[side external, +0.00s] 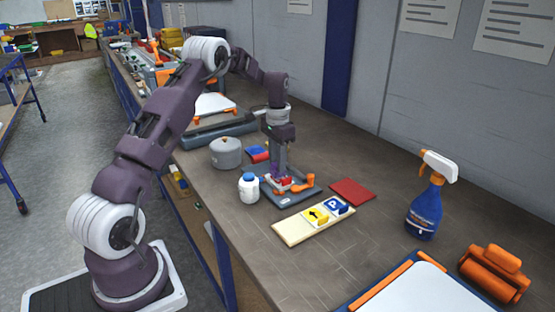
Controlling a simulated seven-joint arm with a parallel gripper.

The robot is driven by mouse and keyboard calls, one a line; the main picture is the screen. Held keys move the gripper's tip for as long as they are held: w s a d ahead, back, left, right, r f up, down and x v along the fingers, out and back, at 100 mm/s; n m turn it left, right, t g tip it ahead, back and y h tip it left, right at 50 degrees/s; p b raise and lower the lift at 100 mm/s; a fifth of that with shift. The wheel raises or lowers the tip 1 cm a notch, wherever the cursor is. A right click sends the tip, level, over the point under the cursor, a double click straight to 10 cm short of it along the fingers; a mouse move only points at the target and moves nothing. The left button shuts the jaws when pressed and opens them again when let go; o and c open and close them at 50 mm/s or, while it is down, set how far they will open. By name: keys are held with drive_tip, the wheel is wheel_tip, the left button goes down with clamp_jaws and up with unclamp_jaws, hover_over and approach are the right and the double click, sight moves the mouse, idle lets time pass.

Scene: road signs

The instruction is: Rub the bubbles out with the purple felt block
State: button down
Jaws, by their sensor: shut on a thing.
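My gripper (279,172) points straight down over a dark grey plate (293,198) that has an orange handle (303,185) at its right. It is shut on a small purple thing, which looks like the purple felt block (277,170); the fingers hide most of it. A red piece (285,181) shows just below the fingertips on the plate. I cannot tell whether the block touches it. A cream board (292,232) with a yellow sign (316,217) and a blue sign (336,205) lies in front. Bubbles are too small to make out.
A white bottle (249,189) and a grey pot (226,153) stand left of the plate. A red sheet (352,191) lies to its right. Bare bench lies between.

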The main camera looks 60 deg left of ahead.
drive_tip(key=shift+f, duration=0.35)
drive_tip(key=shift+w, duration=0.4)
drive_tip(key=shift+s+r, duration=0.1)
drive_tip(key=shift+s, duration=0.65)
drive_tip(key=shift+w, duration=0.7)
drive_tip(key=shift+s, duration=0.25)
